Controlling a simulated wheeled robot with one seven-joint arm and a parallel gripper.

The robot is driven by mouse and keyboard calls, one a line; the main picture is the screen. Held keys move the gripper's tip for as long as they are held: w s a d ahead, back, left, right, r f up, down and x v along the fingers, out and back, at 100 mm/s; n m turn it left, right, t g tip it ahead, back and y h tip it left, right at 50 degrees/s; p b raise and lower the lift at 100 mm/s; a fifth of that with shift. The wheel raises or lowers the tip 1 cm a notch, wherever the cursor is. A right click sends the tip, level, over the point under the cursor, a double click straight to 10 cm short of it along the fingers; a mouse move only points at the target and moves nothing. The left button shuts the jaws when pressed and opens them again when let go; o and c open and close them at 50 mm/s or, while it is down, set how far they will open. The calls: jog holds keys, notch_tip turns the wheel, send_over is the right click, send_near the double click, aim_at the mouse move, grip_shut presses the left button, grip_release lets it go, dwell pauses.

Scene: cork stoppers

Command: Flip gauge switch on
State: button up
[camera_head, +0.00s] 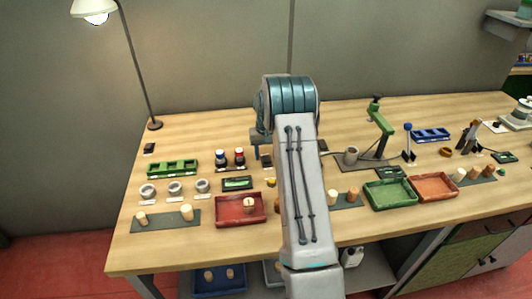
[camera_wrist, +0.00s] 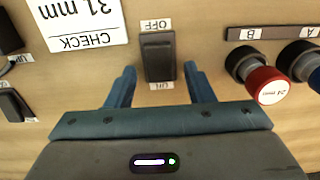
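A dark rocker switch (camera_wrist: 159,57) stands on the wooden table in the wrist view, with a small white label at each end. Whether a finger touches the switch, I cannot tell. Which way the rocker is tipped is unclear.
A white card (camera_wrist: 80,20) reading CHECK and 31 mm lies beside the switch. A red-capped stopper gauge (camera_wrist: 264,84) and a blue one (camera_wrist: 315,76) stand at the right. In the head view, a red tray (camera_head: 221,219) and a green rack (camera_head: 172,174) sit left of my arm.

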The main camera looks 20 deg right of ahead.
aim_at(265, 158)
notch_tip(265, 158, up, 14)
jog(key=b, duration=0.1)
jog(key=shift+b, duration=0.4)
jog(key=shift+f, duration=0.1)
dwell(0.5)
jog(key=s+a+r+n+t, duration=0.1)
jog(key=s+a+r, duration=0.45)
jog(key=s, duration=0.35)
jog(key=s+a+r+n+t, duration=0.1)
jog(key=s+a+r, duration=0.3)
jog(key=s+a, duration=0.35)
jog(key=s+a+f, duration=0.2)
jog(key=s, duration=0.7)
jog(key=s+a+f+n+t, duration=0.1)
jog(key=s+a+f, duration=0.1)
jog(key=s, duration=0.8)
jog(key=shift+a+f, duration=0.2)
jog(key=shift+a, duration=0.65)
